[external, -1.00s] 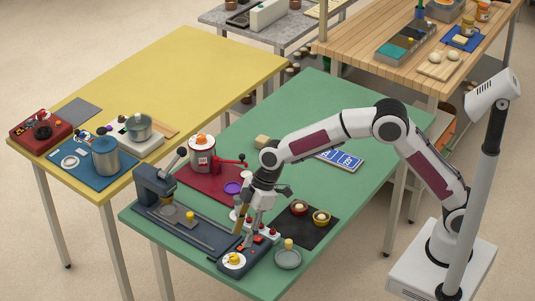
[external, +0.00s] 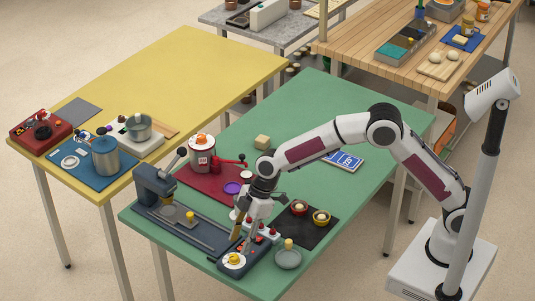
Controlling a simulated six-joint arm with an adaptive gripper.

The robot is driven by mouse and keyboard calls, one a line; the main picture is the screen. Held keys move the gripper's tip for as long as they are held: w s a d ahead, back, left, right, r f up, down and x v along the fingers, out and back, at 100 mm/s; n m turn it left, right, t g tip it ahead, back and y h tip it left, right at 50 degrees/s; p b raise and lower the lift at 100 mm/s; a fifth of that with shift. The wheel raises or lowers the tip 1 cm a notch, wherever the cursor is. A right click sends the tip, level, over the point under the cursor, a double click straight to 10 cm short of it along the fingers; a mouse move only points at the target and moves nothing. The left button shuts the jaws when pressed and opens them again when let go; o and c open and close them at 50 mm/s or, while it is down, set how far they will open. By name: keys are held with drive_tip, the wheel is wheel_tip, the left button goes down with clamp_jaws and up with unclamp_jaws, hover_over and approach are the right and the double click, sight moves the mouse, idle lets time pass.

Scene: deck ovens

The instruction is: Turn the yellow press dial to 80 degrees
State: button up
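The yellow press dial (external: 234,259) is a small yellow knob on a round white face. It sits at the front end of a dark control box on the green table. Its turn angle is too small to read. My gripper (external: 247,240) points down over the box, just behind and to the right of the dial in the picture. It appears apart from the dial. The fingers are small and overlap the box, so I cannot tell how far they are open. No held object is visible.
A dark blue press (external: 154,187) stands left of the box. A grey round dish (external: 288,259) with a yellow-topped piece is to the right. A dark mat (external: 300,229) with two small bowls lies behind it. The red pot station (external: 202,155) is further back. The green table's far part is mostly clear.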

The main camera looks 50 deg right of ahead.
sight(235, 256)
drive_tip(key=shift+x, duration=2.5)
drive_tip(key=c, duration=1.1)
